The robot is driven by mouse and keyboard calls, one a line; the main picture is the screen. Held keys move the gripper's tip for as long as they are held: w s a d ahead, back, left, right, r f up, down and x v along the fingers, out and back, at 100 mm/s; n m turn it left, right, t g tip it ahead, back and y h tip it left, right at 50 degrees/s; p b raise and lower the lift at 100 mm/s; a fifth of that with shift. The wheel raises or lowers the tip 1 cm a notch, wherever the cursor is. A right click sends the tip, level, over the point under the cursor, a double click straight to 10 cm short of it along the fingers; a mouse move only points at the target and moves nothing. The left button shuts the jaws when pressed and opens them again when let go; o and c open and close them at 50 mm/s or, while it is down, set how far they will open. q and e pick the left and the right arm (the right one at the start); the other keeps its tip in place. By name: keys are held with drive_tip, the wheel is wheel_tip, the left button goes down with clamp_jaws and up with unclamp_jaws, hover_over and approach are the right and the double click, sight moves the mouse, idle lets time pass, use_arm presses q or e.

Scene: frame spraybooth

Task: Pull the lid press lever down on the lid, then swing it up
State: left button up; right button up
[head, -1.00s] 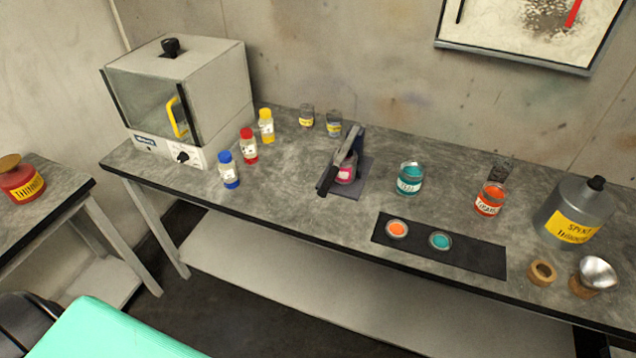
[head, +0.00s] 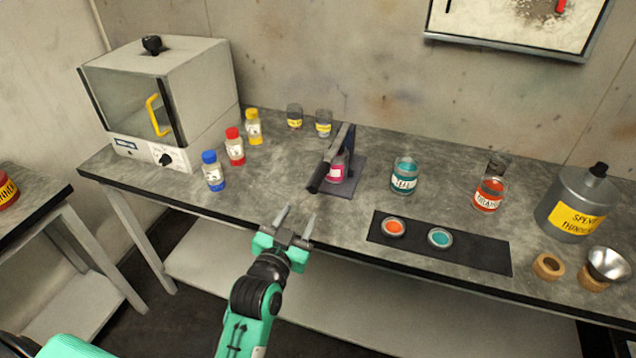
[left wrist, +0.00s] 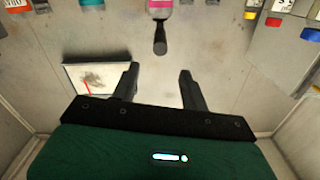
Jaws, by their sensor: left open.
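The lid press (head: 352,172) stands on the bench near the middle of the head view. Its dark lever (head: 322,172) slants down toward the bench's front edge, and the lever also shows in the left wrist view (left wrist: 160,38). A jar with a pink label (head: 336,172) stands in the press, partly hidden by the lever. My left gripper (head: 295,215) is open and empty, in front of the bench edge and apart from the lever. Its two fingers (left wrist: 158,82) show spread in the left wrist view. My right gripper is not in view.
Blue, red and yellow capped bottles (head: 235,147) stand left of the press, by the white oven (head: 170,95). A teal jar (head: 404,176) stands to its right. A black mat (head: 470,253) with two lids (head: 440,237) lies at the front right.

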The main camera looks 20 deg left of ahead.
sight(316, 180)
use_arm(q)
drive_tip(key=w+p, duration=0.2)
drive_tip(key=w, duration=1)
drive_tip(key=shift+d+p, duration=0.2)
drive_tip(key=shift+p, duration=0.1)
drive_tip(key=shift+w, duration=0.8)
clamp_jaws()
